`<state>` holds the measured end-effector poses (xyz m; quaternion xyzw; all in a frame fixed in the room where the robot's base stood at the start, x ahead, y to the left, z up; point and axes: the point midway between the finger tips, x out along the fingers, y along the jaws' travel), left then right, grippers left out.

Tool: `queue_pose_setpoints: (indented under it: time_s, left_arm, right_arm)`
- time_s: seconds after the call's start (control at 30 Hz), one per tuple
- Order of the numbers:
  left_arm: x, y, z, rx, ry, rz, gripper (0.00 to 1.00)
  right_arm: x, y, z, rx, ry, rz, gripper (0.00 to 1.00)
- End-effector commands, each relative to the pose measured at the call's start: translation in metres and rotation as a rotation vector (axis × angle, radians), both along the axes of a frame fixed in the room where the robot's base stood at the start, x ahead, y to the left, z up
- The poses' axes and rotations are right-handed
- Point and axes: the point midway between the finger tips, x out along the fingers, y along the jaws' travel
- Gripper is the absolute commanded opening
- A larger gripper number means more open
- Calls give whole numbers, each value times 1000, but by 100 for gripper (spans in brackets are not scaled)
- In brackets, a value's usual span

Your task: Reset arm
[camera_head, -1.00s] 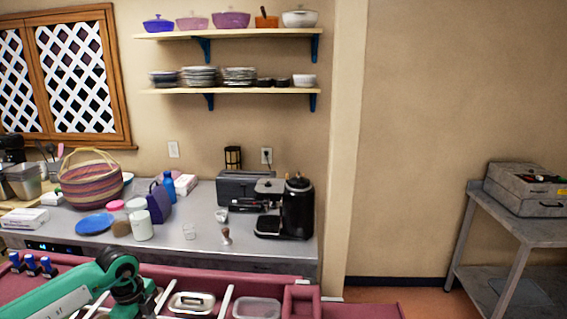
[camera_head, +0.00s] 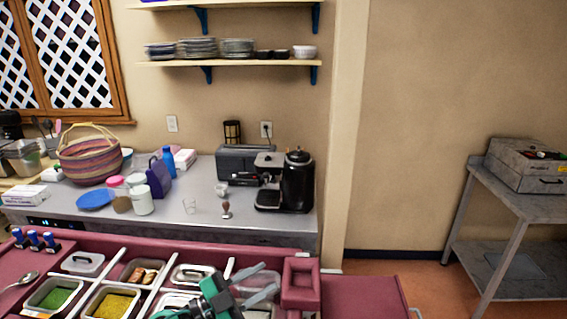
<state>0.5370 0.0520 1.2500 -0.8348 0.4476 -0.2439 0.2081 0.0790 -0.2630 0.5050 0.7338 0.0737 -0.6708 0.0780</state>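My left gripper (camera_head: 271,279) is low in the middle of the head view, over the red counter with food pans. Its two grey fingers point right and stand apart, with nothing seen between them. Its green body (camera_head: 218,298) hides part of the pans behind it. My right gripper is not in view.
The red counter (camera_head: 335,300) holds a pan of green food (camera_head: 55,296), a pan of yellow food (camera_head: 112,304) and a lidded pan (camera_head: 190,275). Behind it, a grey counter (camera_head: 180,222) carries a basket (camera_head: 90,160), a blue plate (camera_head: 96,199) and a coffee machine (camera_head: 297,183). A metal table (camera_head: 520,206) stands at right.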

Motion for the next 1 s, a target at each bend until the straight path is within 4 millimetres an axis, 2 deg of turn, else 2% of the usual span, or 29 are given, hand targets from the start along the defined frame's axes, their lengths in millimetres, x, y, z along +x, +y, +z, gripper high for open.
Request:
queue_pose_setpoints:
  time_s: [0.1, 0.23, 0.37, 0.47, 0.57, 0.7, 0.8, 1.0]
  left_arm:
    - [5, 22, 9, -159, 50, 211, 33]
    - [10, 59, -1, -260, 155, 464, 33]
    - [4, 99, -33, -289, 319, 709, 33]
    - [-11, 128, -68, -262, 479, 876, 33]
    - [-37, 152, -108, -198, 666, 1012, 33]
    - [-90, 173, -163, -57, 944, 1133, 33]
    - [-131, 180, -191, 50, 1117, 1161, 33]
    - [-200, 181, -223, 228, 1378, 1136, 33]
  right_arm:
    - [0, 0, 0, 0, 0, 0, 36]
    - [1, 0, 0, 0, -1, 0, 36]
    - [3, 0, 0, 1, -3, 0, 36]
    - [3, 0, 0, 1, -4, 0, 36]
    - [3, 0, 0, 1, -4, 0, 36]
    - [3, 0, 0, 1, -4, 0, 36]
    - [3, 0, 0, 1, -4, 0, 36]
    - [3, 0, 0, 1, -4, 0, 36]
